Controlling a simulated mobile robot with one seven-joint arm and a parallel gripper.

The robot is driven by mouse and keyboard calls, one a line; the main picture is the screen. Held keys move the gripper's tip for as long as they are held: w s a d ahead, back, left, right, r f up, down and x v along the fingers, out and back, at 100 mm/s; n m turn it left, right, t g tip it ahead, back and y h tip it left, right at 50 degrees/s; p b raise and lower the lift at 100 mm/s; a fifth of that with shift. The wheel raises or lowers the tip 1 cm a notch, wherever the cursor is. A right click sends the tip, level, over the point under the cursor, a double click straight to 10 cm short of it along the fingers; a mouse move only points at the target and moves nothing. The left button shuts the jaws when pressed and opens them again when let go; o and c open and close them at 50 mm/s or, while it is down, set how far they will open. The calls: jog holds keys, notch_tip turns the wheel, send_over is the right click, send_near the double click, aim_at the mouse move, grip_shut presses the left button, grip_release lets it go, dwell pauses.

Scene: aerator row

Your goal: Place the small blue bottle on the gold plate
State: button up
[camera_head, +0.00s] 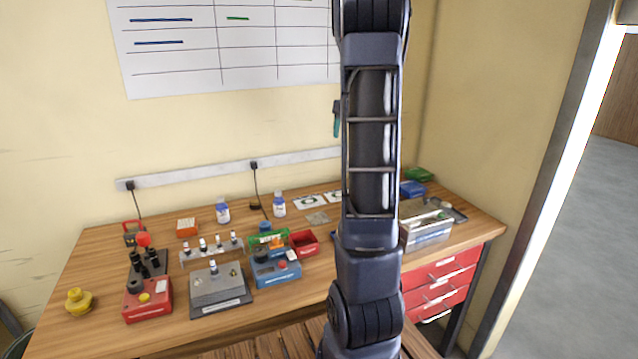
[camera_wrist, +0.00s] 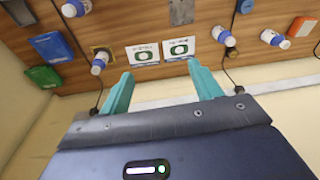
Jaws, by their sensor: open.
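Several small white bottles with blue bands or caps are in view, and I cannot tell which one the task means. In the head view, one bottle (camera_head: 222,212) stands at the back of the bench and another bottle (camera_head: 279,205) to its right. The wrist view shows a bottle (camera_wrist: 222,36) right of two printed cards and a bottle (camera_wrist: 100,63) left of them. A gold-brown square (camera_wrist: 103,50), perhaps the gold plate, shows partly behind that left bottle; contact is unclear. My gripper (camera_wrist: 162,84) is open and empty above the bench; in the head view my arm mostly hides it.
Printed cards (camera_wrist: 142,55) lie between the wrist-view bottles. A blue box (camera_wrist: 52,46) and green box (camera_wrist: 44,76) are at the left. The head view shows a red device (camera_head: 147,300), a vial rack (camera_head: 212,250) and a metal case (camera_head: 428,233). The wall rises behind the bench.

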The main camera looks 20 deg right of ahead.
jog(key=s+a+r+t, duration=0.2)
jog(key=s+a+r, duration=0.1)
jog(key=s+a, duration=1.35)
jog(key=s+a+f, duration=0.2)
jog(key=s+a, duration=0.1)
jog(key=s, duration=0.4)
jog(key=s+a+f+m+t, duration=0.1)
jog(key=s+a+f, duration=0.2)
jog(key=s, duration=0.5)
jog(key=shift+s+a+h, duration=0.15)
jog(key=shift+a+h, duration=0.25)
jog(key=shift+a, duration=0.35)
